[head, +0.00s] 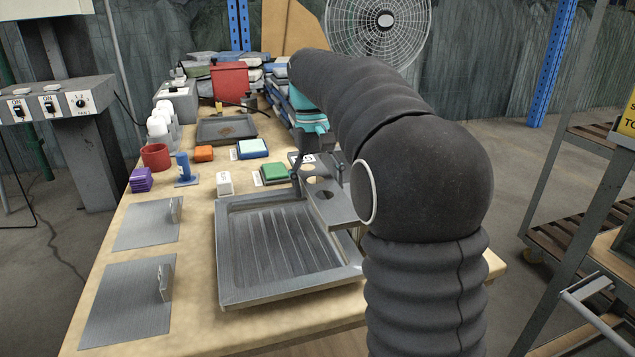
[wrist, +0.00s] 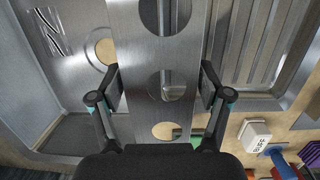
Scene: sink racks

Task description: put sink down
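The steel sink (head: 228,275) is at the front right of the table, with its ribbed drainboard showing in the head view. My arm hides its right part there. In the wrist view, a steel strip with round holes (wrist: 160,55) runs between the bowl side and the ribbed side of the sink (wrist: 262,45). My gripper (wrist: 160,90) has one finger against each long edge of this strip and appears shut on it. The sink looks roughly level; I cannot tell whether its underside touches the table.
The table (head: 190,260) has two flat metal plates (head: 125,305) (head: 150,225) left of the sink. A shelf rack (head: 585,190) stands at right.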

